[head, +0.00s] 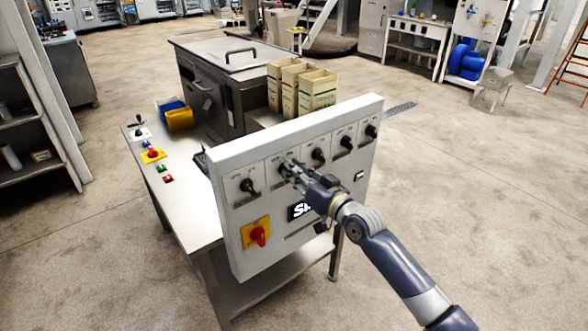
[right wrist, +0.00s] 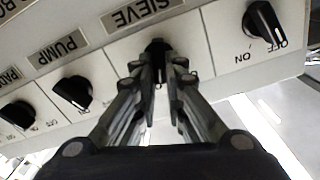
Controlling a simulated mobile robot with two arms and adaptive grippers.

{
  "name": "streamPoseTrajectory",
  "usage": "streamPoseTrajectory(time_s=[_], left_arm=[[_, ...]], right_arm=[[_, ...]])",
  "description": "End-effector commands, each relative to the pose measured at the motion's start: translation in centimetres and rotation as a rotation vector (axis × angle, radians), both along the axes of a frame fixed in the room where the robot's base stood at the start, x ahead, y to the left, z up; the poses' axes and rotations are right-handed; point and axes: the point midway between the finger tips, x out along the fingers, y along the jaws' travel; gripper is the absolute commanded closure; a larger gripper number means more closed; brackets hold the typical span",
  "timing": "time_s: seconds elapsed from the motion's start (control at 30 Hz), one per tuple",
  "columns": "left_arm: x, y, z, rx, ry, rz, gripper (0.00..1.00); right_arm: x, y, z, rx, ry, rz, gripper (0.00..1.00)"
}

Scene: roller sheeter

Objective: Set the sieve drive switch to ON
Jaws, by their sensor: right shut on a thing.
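The sieve drive switch (right wrist: 157,48) is a black rotary knob on a pale control panel (head: 303,132), below a label reading SIEVE (right wrist: 140,12) in the upside-down right wrist view. My right gripper (head: 288,168) reaches the panel at the second knob from the left in the head view. In the right wrist view my right gripper's fingers (right wrist: 158,72) are shut on the knob from both sides. They hide most of it, and its ON and OFF marks cannot be read. My left gripper is not in view.
A neighbouring black knob (head: 249,186) sits left of the gripper, and the pump knob (head: 318,155) sits close to its right. A red rotary switch on a yellow plate (head: 257,234) is lower on the panel.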

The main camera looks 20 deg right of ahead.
Motion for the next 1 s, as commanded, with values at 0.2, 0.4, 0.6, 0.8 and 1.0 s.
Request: streamPoseTrajectory(time_s=[0.2, 0.4, 0.6, 0.8, 1.0], left_arm=[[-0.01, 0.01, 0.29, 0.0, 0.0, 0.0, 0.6], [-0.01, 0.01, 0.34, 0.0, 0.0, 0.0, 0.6], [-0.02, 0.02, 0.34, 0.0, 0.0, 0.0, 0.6], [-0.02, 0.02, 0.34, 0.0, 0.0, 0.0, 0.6], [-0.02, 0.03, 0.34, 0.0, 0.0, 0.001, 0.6]], right_arm=[[0.04, -0.1, 0.01, 0.073, 0.025, 0.0, 1.0], [0.05, -0.14, -0.03, 0.098, 0.035, 0.0, 1.0], [0.05, -0.14, -0.04, 0.102, 0.036, 0.0, 1.0], [0.06, -0.13, -0.02, 0.102, 0.036, 0.0, 0.8], [0.05, -0.12, -0.03, 0.1, 0.035, 0.0, 0.69]])
